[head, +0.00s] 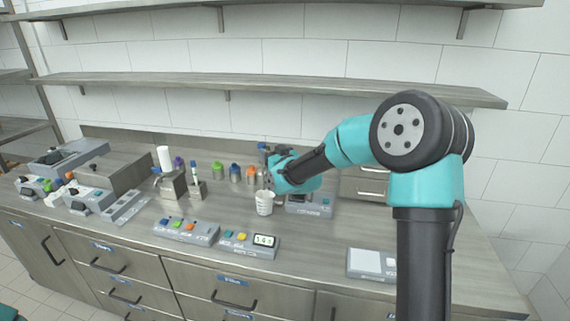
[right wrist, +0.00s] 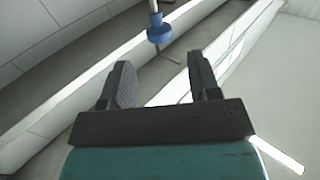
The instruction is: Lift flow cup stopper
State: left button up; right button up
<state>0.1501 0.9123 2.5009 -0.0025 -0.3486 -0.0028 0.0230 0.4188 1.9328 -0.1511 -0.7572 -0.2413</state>
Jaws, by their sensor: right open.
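My right gripper (head: 270,160) is at the middle of the counter in the head view, above and just behind a white cup (head: 264,203). Its fingers are small and partly hidden there. In the right wrist view the two dark fingers (right wrist: 162,80) stand apart with nothing between them. Beyond the fingertips, at the top, is a blue ring-like piece (right wrist: 159,34) on a thin pale stem; I cannot tell for sure that it is the flow cup stopper. My left gripper is not in view.
Several capped containers (head: 235,173) stand behind the cup. A long shelf (head: 250,82) hangs above.

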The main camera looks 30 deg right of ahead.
jog(key=s, duration=0.8)
jog(key=shift+s+d, duration=0.15)
jog(key=shift+d, duration=0.25)
jog(key=shift+f, duration=0.1)
